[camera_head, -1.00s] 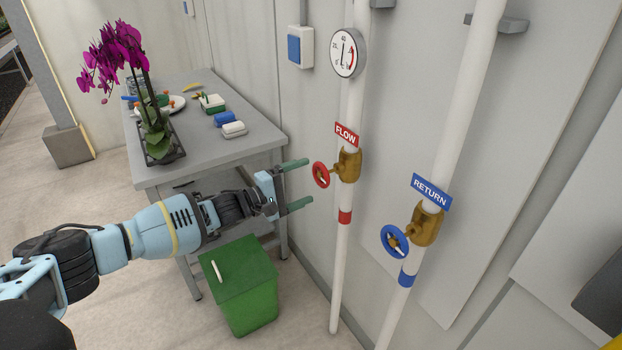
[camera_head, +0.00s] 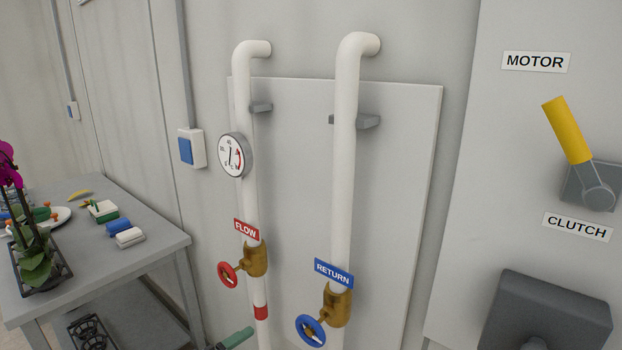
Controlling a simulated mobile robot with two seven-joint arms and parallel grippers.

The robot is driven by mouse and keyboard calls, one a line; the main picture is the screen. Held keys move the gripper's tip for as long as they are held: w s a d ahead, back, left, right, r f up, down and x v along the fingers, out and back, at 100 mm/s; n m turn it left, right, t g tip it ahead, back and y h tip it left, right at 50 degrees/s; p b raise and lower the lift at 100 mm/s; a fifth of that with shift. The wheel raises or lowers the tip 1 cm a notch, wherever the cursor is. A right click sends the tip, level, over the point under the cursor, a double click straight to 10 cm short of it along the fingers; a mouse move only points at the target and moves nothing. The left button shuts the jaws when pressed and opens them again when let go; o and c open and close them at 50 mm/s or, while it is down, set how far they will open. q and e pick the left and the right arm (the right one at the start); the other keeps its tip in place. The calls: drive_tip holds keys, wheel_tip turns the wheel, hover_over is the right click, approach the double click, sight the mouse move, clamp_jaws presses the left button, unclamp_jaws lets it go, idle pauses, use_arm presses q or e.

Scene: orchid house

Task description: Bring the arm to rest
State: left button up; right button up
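My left gripper (camera_head: 236,339) shows only as one green finger at the bottom edge of the picture, below the red wheel and apart from it. Its other finger and most of the arm are out of frame, so its opening does not show. My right gripper is not in view. The red wheel (camera_head: 228,274) sits on the brass valve of the white FLOW pipe (camera_head: 244,195). The blue wheel (camera_head: 310,331) sits on the RETURN pipe (camera_head: 345,160). Nothing visible touches either wheel.
A grey table (camera_head: 150,243) stands at left with an orchid (camera_head: 35,262), a blue and a white block, and other small things. A round gauge (camera_head: 235,156) is on the FLOW pipe. At right is a wall panel with a yellow-handled lever (camera_head: 567,130) and a dark box (camera_head: 550,310).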

use_arm(q)
drive_tip(key=s+d+f+m+y+p, duration=0.1)
drive_tip(key=s+d+f+m+y, duration=0.15)
drive_tip(key=s+f, duration=0.45)
drive_tip(key=s+d+f+m+y, duration=0.1)
drive_tip(key=s+d+f+m, duration=0.15)
drive_tip(key=s, duration=0.95)
drive_tip(key=s+a+f+m+g+y, duration=0.1)
drive_tip(key=s+a+m+y, duration=0.1)
drive_tip(key=s, duration=0.5)
drive_tip(key=s+a+f+m+g+y+p, duration=0.1)
drive_tip(key=s+a+f+m, duration=0.1)
drive_tip(key=s+a, duration=0.2)
drive_tip(key=s+a+f+m+g+y, duration=0.1)
drive_tip(key=s+a+f+g+y, duration=0.1)
drive_tip(key=s, duration=0.8)
drive_tip(key=shift+s+a+f+m+y+p, duration=0.25)
drive_tip(key=shift+a+m+y+p, duration=0.15)
drive_tip(key=shift+a, duration=0.4)
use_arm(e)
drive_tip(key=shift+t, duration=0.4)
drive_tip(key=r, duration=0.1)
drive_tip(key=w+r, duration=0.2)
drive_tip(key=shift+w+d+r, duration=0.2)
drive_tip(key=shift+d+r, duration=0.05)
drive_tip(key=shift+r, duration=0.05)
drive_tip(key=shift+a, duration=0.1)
